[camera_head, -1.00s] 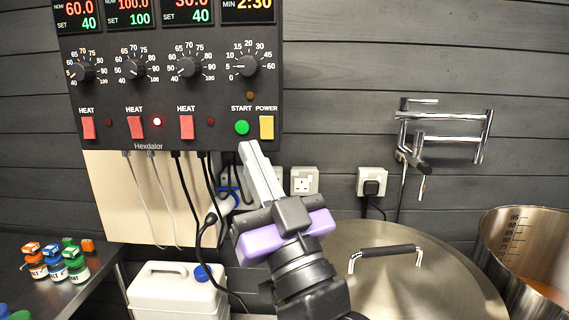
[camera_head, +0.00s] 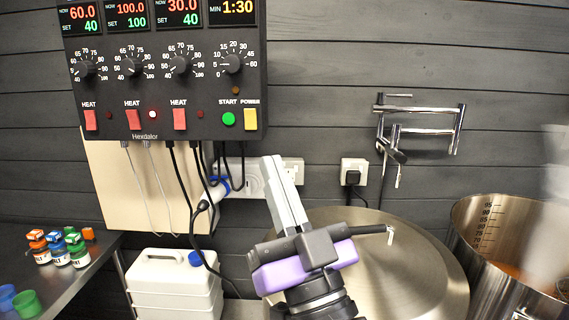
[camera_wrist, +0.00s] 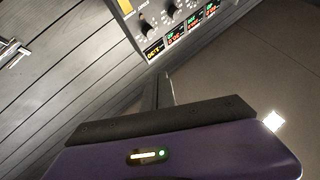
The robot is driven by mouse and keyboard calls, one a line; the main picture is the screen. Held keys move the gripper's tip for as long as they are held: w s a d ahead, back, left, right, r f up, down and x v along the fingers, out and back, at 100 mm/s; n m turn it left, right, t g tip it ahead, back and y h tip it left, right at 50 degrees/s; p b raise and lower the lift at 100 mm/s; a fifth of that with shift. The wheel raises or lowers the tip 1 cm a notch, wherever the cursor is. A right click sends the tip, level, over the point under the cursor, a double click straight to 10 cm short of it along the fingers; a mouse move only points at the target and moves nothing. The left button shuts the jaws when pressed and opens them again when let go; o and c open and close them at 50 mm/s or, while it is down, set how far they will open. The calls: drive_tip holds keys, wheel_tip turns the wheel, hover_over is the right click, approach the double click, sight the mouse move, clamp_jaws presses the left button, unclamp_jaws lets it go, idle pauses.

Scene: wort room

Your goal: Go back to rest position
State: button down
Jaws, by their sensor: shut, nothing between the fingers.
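My gripper (camera_head: 283,192) stands in front of the lidded pot, below and right of the control panel (camera_head: 165,75). Its fingers are together, point up and hold nothing. In the wrist view my gripper (camera_wrist: 160,88) points toward the wall, with the control panel (camera_wrist: 175,25) beyond its tips. It appears clear of the panel and the buttons. The purple wrist body hides part of the pot's lid (camera_head: 400,240) and most of the lid handle (camera_head: 375,229).
An open steel pot (camera_head: 500,250) stands at the right, with a blurred pale shape above it. A folded wall tap (camera_head: 425,130) hangs above the lid. A white canister (camera_head: 175,285) stands lower left. Several small bottles (camera_head: 58,245) sit on the dark side table (camera_head: 75,285).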

drive_tip(key=s+d+f+m+g+h, duration=0.15)
drive_tip(key=s+d+f, duration=0.25)
drive_tip(key=f, duration=0.4)
drive_tip(key=s+d+f+h, duration=0.2)
drive_tip(key=s+d+f, duration=0.2)
drive_tip(key=f, duration=0.3)
drive_tip(key=s+d+f+m+g+h, duration=0.15)
drive_tip(key=s+d+f, duration=0.25)
drive_tip(key=f, duration=0.4)
drive_tip(key=s+d+f+g+h, duration=0.2)
drive_tip(key=s+d+f, duration=0.1)
drive_tip(key=s, duration=0.4)
drive_tip(key=s+d+f+g+h, duration=0.1)
drive_tip(key=s+d+f+g, duration=0.1)
drive_tip(key=s+f, duration=0.4)
drive_tip(key=s+d+f+m+g+h, duration=0.1)
drive_tip(key=s+d+f, duration=0.3)
drive_tip(key=s, duration=0.6)
drive_tip(key=shift+f+g+h, duration=0.5)
drive_tip(key=shift+f+h, duration=0.05)
drive_tip(key=shift+h, duration=0.25)
